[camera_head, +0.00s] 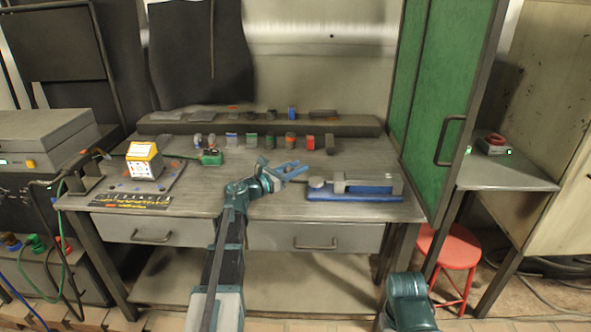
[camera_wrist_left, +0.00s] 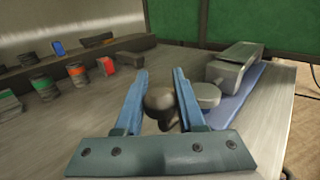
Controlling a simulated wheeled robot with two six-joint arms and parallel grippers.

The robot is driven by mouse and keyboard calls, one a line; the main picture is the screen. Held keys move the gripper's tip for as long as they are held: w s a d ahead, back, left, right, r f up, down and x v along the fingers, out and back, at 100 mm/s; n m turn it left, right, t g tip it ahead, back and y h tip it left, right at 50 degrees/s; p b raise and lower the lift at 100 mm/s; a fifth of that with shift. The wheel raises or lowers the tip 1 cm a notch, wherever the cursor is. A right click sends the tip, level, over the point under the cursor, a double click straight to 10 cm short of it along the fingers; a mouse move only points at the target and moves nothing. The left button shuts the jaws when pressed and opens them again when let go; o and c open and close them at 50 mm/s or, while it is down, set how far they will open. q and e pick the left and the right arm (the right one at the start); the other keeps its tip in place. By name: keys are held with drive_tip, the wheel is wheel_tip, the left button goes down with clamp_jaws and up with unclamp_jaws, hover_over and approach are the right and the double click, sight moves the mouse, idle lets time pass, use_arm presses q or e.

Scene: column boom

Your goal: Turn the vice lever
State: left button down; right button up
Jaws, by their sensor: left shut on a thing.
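The vice (camera_head: 365,188) lies on the right part of the workbench, with a blue base and grey jaws. It also shows in the wrist view (camera_wrist_left: 235,68), right of my fingers. A round grey disc (camera_wrist_left: 207,95) is at its near end. The vice lever's dark rounded knob (camera_wrist_left: 160,102) sits between the two blue fingers of my left gripper (camera_wrist_left: 163,78). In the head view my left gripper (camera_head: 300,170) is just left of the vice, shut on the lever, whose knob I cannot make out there. My right gripper is out of view; only part of my right arm shows.
The workbench (camera_head: 240,195) has free room left of my gripper. A yellow-and-white box (camera_head: 144,161) stands at its left. Several small coloured items line a back shelf (camera_head: 170,127). A green door panel (camera_head: 435,90) rises close to the vice's right. A red stool (camera_head: 449,250) stands beyond.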

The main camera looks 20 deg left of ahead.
use_arm(q)
drive_tip(key=shift+w, duration=0.15)
idle(0.3)
drive_tip(key=c, duration=0.5)
unclamp_jaws()
drive_tip(key=v, duration=1.4)
drive_tip(key=shift+w+a, duration=0.1)
